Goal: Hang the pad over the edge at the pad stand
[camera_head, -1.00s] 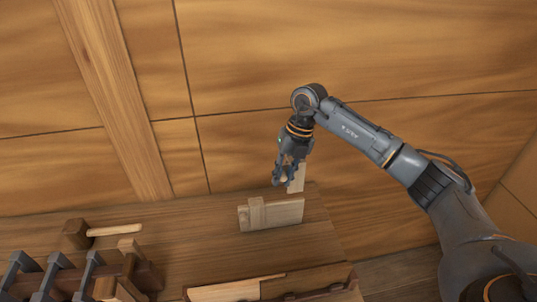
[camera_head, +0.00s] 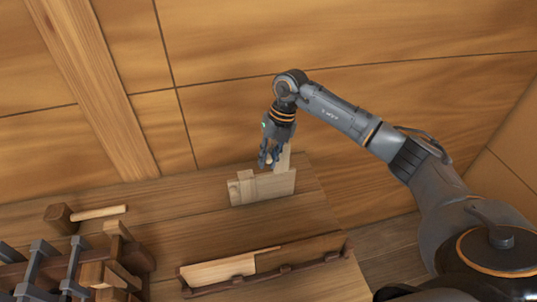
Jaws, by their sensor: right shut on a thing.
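My right gripper (camera_head: 267,163) is shut on the pad and points down just above the pad stand. The pad (camera_head: 285,157) is a pale wooden piece, partly hidden behind the fingers; its lower end is at the stand's top edge. I cannot tell whether they touch. The pad stand (camera_head: 275,187) is a low, light wooden board with a small block at its left, standing on the wooden bench near its back. My left gripper is not in view.
A long tray (camera_head: 255,268) with dark rails and pale wood lies at the bench's front. Dark clamps and blocks (camera_head: 75,265) crowd the left. A mallet (camera_head: 62,216) lies behind them. The plank wall (camera_head: 300,40) rises behind. Bare bench (camera_head: 190,220) lies left of the stand.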

